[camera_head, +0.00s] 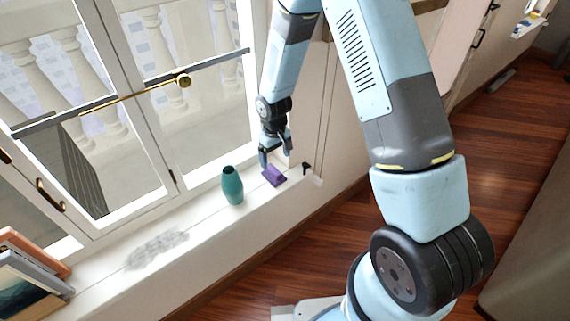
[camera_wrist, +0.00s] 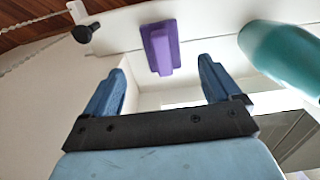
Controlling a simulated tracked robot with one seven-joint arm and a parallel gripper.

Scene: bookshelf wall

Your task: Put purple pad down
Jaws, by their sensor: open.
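The purple pad (camera_head: 273,176) lies on the white window sill, near the sill's right end. It also shows in the wrist view (camera_wrist: 159,47), beyond the fingertips and between their lines. My gripper (camera_head: 276,159) is just above the pad in the head view. In the wrist view my gripper (camera_wrist: 163,82) has its two blue fingers wide apart with nothing between them. The pad looks clear of both fingers.
A teal vase (camera_head: 232,185) stands on the sill (camera_head: 204,210) left of the pad; it is close on the right in the wrist view (camera_wrist: 285,55). A black knob (camera_head: 306,168) is to the right. Picture frames (camera_head: 32,275) stand at far left.

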